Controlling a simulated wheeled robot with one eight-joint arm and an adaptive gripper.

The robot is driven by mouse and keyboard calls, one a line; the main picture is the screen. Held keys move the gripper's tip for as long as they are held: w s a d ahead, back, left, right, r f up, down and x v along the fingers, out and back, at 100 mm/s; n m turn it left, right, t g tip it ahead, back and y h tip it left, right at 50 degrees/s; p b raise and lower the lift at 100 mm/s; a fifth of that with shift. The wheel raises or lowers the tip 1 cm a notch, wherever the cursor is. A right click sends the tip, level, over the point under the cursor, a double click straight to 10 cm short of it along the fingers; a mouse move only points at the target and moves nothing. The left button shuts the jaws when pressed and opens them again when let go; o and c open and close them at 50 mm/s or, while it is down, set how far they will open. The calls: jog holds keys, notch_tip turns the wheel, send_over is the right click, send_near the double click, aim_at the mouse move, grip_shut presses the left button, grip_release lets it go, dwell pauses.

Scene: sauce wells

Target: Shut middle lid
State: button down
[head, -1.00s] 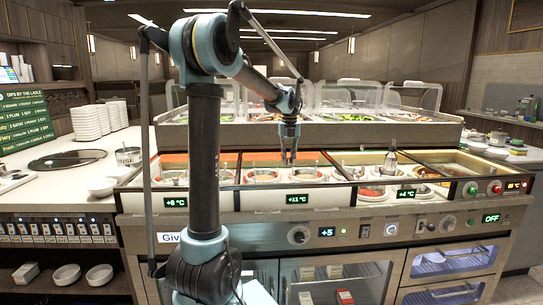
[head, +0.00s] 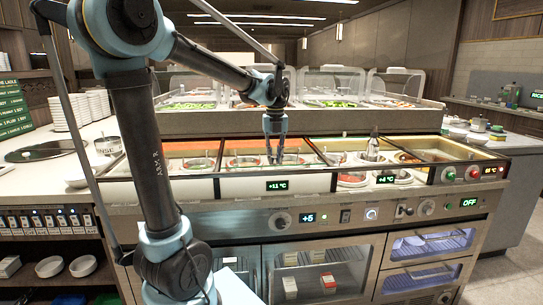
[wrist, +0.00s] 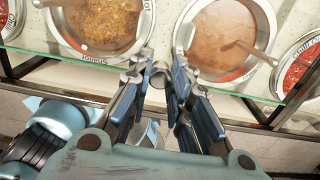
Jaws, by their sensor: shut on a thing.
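My gripper (head: 275,138) points down over the middle sauce well of the counter. In the wrist view my gripper (wrist: 167,70) has its fingertips close together, shut at the front glass edge of what looks like the middle lid (wrist: 55,57). The exact contact is hidden between the fingers. Behind this edge are a pot of grainy brown sauce (wrist: 100,22) and a pot of smooth brown sauce (wrist: 215,50) with a ladle. In the head view the clear lid is too faint to tell its angle.
The right-hand well (head: 437,150) looks open. A metal cone-shaped thing (head: 373,147) stands left of it. Clear guards (head: 335,80) over trays of food rise behind. White bowls and stacked plates (head: 88,108) are at left.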

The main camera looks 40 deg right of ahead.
jog(key=shift+w+a+r, duration=0.1)
jog(key=c, duration=1.6)
grip_release()
jog(key=shift+c, duration=0.2)
jog(key=shift+o, duration=1)
notch_tip(320, 180, up, 12)
